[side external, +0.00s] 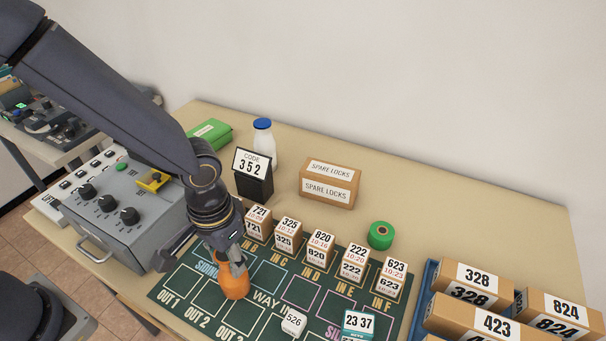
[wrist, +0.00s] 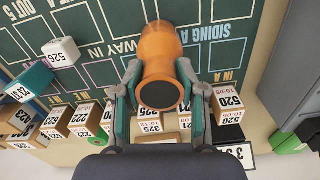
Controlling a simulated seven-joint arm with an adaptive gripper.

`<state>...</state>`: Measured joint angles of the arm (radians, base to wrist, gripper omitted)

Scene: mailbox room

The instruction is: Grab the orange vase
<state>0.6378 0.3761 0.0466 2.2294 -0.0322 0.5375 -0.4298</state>
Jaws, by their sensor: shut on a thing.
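The orange vase (side external: 235,284) is at the lower middle of the side external view, over the left part of the green mat (side external: 196,297). In the wrist view the vase (wrist: 160,52) lies between the two fingers, with its dark round opening or end facing the camera. My gripper (side external: 236,262) is above the vase and pointing down, with its fingers at the vase's upper part. In the wrist view my gripper (wrist: 160,80) has a finger against each side of the vase. I cannot tell whether the vase touches the mat.
Several numbered boxes (side external: 320,246) stand in a row behind the vase. A white 526 block (side external: 293,323) and a teal 2337 box (side external: 357,324) are to its right. A grey control box (side external: 125,215) stands left. A blue tray (side external: 424,290) of parcels is at right.

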